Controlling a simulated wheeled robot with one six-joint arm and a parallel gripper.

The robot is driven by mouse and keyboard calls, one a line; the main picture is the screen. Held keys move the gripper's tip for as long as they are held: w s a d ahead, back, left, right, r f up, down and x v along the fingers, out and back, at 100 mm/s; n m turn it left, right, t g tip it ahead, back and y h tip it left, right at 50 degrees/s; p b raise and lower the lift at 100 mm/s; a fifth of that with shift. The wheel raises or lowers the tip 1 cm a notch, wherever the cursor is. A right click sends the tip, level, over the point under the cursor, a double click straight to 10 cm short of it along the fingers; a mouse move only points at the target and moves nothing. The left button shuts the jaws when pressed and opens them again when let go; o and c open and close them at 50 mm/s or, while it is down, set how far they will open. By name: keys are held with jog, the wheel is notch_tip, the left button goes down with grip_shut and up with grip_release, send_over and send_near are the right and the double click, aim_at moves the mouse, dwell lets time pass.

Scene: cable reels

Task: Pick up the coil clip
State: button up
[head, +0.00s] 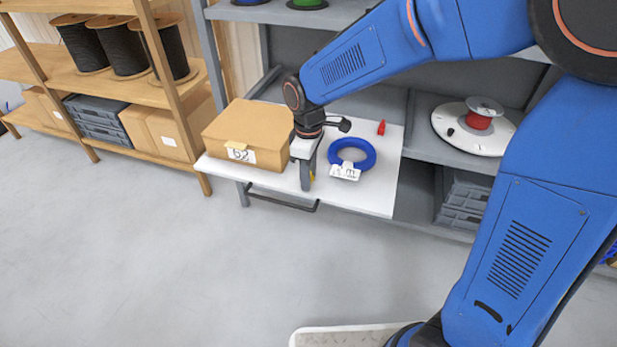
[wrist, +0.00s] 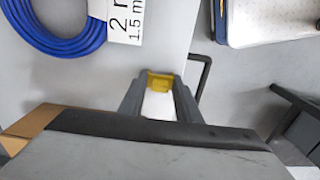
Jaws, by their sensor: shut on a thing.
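A small yellow piece, which I take as the coil clip (wrist: 160,82), sits between my fingertips in the wrist view. In the head view only a sliver of it (head: 313,177) shows beside the finger. My gripper (head: 307,178) points down over the white pull-out board (head: 377,185) and is shut on the clip (wrist: 160,82). In the wrist view my gripper (wrist: 160,88) has its two dark fingers against the clip's sides. I cannot tell whether the clip still touches the board.
A blue cable coil (head: 367,160) with a white tag (head: 345,172) lies right of my gripper. A cardboard box (head: 245,130) stands close on its left. A small red piece (head: 381,128) is behind the coil. A reel (head: 480,118) sits on the right shelf. A black handle (head: 280,205) runs along the front.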

aim_at(333, 154)
jog(key=shift+r, duration=0.1)
notch_tip(333, 154, up, 10)
jog(key=shift+f, duration=0.1)
dwell(0.3)
jog(key=shift+o, duration=1.3)
jog(key=shift+c, duration=1.3)
jog(key=w+d+m, duration=0.2)
jog(key=w+m, duration=0.1)
jog(key=m, duration=0.1)
jog(key=w+d+f+m, duration=0.1)
jog(key=w+d+m, duration=0.2)
jog(key=m, duration=0.1)
jog(key=w+d+m, duration=0.2)
jog(key=w+m, duration=0.2)
jog(key=shift+d+f, duration=0.25)
jog(key=shift+f, duration=2.45)
jog(key=shift+s+f, duration=0.1)
jog(key=shift+f, duration=1.6)
